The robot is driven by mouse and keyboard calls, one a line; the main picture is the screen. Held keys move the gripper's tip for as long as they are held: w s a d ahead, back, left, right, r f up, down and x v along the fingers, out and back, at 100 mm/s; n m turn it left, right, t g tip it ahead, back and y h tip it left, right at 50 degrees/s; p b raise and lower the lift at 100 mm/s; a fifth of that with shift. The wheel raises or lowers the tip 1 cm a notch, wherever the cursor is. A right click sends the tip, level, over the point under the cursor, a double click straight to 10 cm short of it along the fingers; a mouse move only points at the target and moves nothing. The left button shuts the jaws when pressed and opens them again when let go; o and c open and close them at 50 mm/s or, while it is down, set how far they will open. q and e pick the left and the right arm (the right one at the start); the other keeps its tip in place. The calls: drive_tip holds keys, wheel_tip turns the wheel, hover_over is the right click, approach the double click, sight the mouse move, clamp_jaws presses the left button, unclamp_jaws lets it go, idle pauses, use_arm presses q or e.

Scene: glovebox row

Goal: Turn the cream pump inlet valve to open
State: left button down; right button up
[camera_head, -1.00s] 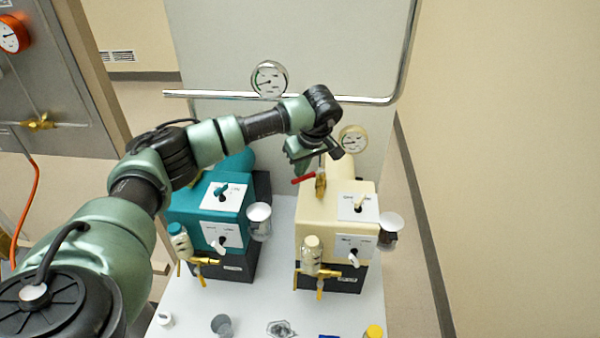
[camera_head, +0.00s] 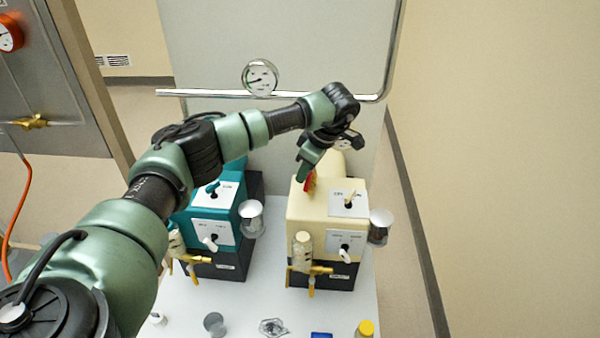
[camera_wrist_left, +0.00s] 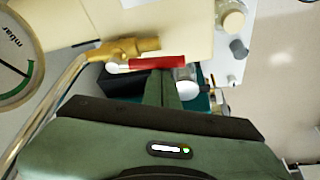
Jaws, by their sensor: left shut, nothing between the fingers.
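The cream pump (camera_head: 320,205) stands on the white bench at the right, with white switch panels on it. Its inlet valve shows in the left wrist view as a brass body (camera_wrist_left: 125,48) with a red lever handle (camera_wrist_left: 157,62). The handle lies roughly along the brass body there. My right gripper is out of view.
A teal pump (camera_head: 208,222) stands left of the cream one, under my left arm. A metal rail (camera_head: 205,94) with a gauge (camera_head: 260,77) runs behind.

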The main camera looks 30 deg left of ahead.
use_arm(q)
drive_tip(key=shift+w+d, duration=0.1)
drive_tip(key=shift+d, duration=0.3)
idle(0.3)
